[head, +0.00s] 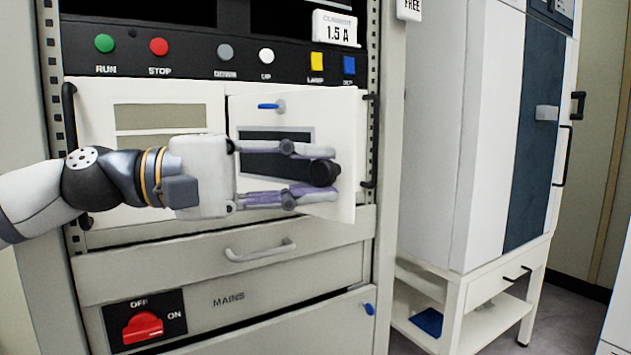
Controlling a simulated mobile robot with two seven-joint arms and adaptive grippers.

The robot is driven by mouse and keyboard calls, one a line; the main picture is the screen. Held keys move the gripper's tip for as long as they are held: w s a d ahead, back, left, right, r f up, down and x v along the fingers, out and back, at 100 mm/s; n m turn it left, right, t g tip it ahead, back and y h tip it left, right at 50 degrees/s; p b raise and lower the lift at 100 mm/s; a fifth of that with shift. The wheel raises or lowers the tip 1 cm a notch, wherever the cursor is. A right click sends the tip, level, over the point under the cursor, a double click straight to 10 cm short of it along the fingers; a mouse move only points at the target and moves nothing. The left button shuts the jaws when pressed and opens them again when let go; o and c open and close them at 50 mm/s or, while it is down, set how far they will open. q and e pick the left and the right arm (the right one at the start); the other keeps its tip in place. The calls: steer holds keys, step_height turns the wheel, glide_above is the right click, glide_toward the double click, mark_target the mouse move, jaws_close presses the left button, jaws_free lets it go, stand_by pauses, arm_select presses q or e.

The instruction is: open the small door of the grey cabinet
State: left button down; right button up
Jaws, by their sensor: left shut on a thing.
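The small door (335,122) is a white panel on the right half of the grey cabinet (389,250), under the button row. It has a dark window, a blue latch (268,106) at its top and a round black knob (323,173) near its right edge. The door looks slightly ajar, its right edge standing out and overlapping the drawer front below. My left gripper (318,173) reaches in from the left across the door, its fingers shut on the knob. Its fingers and palm hide part of the window and the door's left edge. My right gripper is out of view.
A drawer (170,272) with a bar handle (260,250) lies below, above a red mains switch (142,327). Black rack handles flank the door. A tall white unit (435,140) on a stand is at the right, beyond a narrow gap.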

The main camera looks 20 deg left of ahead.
arm_select(q)
steer(key=shift+d+f, duration=0.1)
steer(key=c, duration=1.3)
jaws_free()
steer(key=v, duration=0.7)
steer(key=shift+s+a, duration=0.2)
steer(key=shift+c, duration=0.6)
